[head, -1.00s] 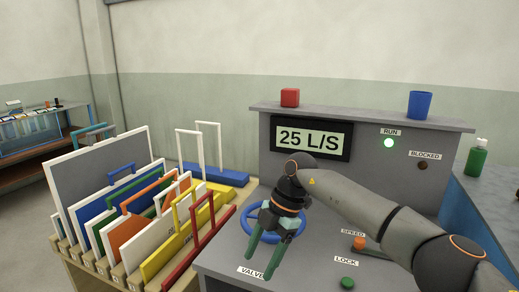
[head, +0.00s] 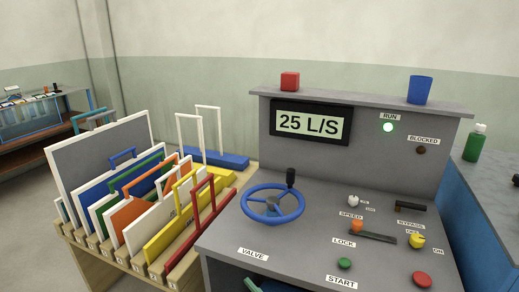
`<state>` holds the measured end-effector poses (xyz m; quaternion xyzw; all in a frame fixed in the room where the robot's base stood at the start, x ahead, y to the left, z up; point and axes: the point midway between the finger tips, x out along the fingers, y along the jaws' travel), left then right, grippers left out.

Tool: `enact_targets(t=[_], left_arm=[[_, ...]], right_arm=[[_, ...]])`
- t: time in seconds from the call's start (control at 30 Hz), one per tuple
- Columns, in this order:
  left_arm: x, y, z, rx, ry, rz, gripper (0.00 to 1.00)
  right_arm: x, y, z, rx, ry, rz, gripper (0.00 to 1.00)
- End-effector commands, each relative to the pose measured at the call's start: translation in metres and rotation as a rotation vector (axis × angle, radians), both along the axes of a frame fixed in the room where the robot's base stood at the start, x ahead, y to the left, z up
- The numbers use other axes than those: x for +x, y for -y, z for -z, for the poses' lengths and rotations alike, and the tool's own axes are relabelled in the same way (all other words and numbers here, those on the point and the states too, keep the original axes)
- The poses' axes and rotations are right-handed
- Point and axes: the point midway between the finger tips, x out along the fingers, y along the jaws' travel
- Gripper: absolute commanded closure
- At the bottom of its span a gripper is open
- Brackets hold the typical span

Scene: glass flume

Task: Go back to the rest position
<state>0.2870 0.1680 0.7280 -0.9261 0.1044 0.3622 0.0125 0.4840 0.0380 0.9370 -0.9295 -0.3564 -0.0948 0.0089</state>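The control console (head: 330,190) stands in front of me with its blue valve wheel (head: 246,209) and dark knob clear of any gripper. The display (head: 310,123) reads 25 L/S. Only a small green piece, which looks like a fingertip of my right gripper (head: 266,287), shows at the bottom edge. Whether it is open or shut is hidden below the picture. My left gripper is not in view.
A wooden rack (head: 100,262) of coloured framed panels stands left of the console. A red block (head: 290,81) and a blue cup (head: 419,90) sit on the console's top ledge. A green bottle (head: 475,143) stands at the right. The space above the console is free.

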Motion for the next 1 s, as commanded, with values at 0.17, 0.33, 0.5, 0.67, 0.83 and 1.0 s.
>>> enact_targets(t=[0.17, 0.33, 0.5, 0.67, 0.83, 1.0], left_arm=[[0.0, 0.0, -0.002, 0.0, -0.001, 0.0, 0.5], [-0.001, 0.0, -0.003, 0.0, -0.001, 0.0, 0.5], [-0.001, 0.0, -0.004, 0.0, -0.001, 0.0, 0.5], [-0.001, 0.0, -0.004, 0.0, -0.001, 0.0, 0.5], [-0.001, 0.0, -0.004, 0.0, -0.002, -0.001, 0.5], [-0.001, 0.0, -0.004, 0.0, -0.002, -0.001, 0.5]], right_arm=[[-0.035, 0.078, 0.081, -0.064, -0.292, 0.256, 0.31], [-0.1, 0.146, 0.151, -0.179, -0.575, 0.413, 0.31], [-0.165, 0.189, 0.19, -0.282, -0.784, 0.473, 0.31], [-0.195, 0.205, 0.203, -0.328, -0.871, 0.484, 0.31], [-0.198, 0.207, 0.205, -0.335, -0.881, 0.485, 0.31], [-0.198, 0.207, 0.205, -0.334, -0.88, 0.484, 0.31]])
